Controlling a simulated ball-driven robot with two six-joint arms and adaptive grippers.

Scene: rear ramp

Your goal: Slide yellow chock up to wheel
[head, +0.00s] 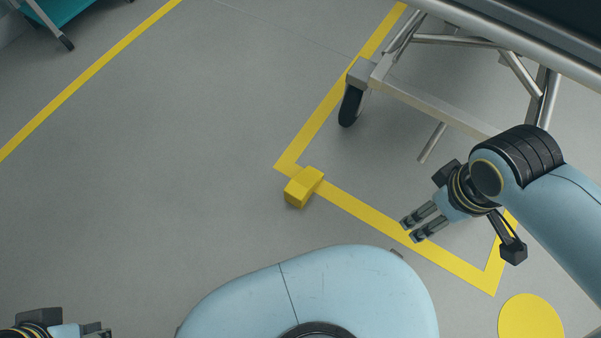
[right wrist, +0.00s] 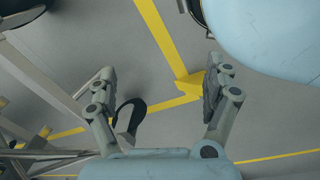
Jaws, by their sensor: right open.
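The yellow chock (head: 304,187) is a small block on the grey floor, at the corner of a yellow floor line. In the right wrist view the chock (right wrist: 191,82) is partly hidden by a finger. The black wheel (head: 350,106) is under the cart's corner, up and right of the chock, with a clear gap between them. It also shows in the right wrist view (right wrist: 130,114). My right gripper (head: 415,230) is open and empty, right of and lower than the chock. My left gripper (head: 98,328) is at the bottom left, cut off by the frame edge.
A metal-framed cart (head: 425,100) fills the upper right, with a thin bar (head: 432,142) hanging near my right arm. A yellow disc (head: 530,318) lies at the lower right. A teal wheeled unit (head: 58,10) stands at the top left. The floor left of the chock is clear.

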